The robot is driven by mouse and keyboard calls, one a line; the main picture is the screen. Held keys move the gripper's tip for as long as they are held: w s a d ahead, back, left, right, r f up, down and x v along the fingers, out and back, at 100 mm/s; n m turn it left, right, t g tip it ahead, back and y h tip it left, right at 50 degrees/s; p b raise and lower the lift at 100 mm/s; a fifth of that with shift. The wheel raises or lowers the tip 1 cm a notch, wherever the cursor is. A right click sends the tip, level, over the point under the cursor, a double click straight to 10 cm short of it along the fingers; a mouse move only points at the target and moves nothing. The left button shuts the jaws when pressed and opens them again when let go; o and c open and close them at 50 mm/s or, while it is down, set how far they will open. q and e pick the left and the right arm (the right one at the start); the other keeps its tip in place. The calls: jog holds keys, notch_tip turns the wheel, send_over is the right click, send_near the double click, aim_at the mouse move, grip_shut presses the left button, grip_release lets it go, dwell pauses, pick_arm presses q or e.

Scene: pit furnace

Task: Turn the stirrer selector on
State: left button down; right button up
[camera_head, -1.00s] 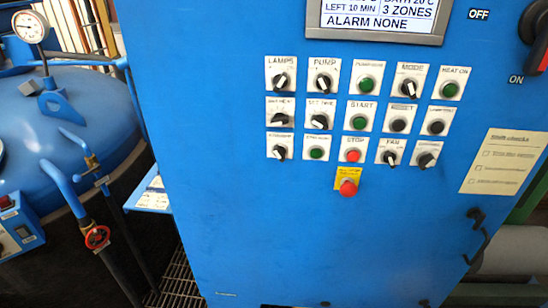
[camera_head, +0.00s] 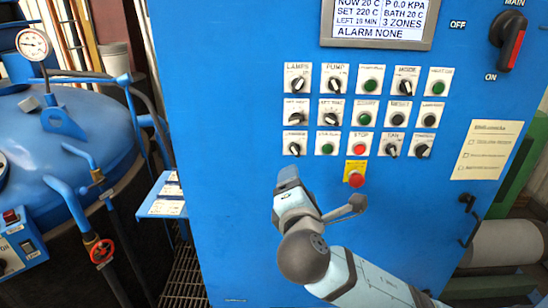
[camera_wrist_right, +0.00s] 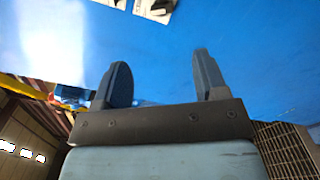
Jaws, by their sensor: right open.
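The blue control panel (camera_head: 240,220) carries rows of switches and buttons. At the left end of its bottom row is a black selector knob (camera_head: 295,149) on a white plate; its small label is too blurred to read, so I cannot confirm that it is the stirrer selector. Other black selectors are on the bottom row, one labelled FAN (camera_head: 391,150). My right gripper (camera_head: 287,177) is below the bottom-left knob, apart from it. In the right wrist view my right gripper (camera_wrist_right: 160,77) is open and empty, with blue panel ahead. My left gripper is out of view.
The red emergency button (camera_head: 356,180) on its yellow plate is right of my right gripper. The main switch (camera_head: 511,40) is at top right. A blue vessel (camera_head: 60,130) with a gauge (camera_head: 33,44) and red-wheeled valve (camera_head: 101,251) stands left. A small shelf (camera_head: 150,207) juts out beside the panel.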

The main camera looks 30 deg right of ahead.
aim_at(295, 153)
jog(key=p+x, duration=0.2)
jog(key=x, duration=1)
jog(key=shift+w+d, duration=0.15)
jog(key=shift+d, duration=0.05)
jog(key=shift+w+d+f, duration=0.1)
jog(key=shift+w+d, duration=0.15)
jog(key=shift+w, duration=0.25)
jog(key=c, duration=0.9)
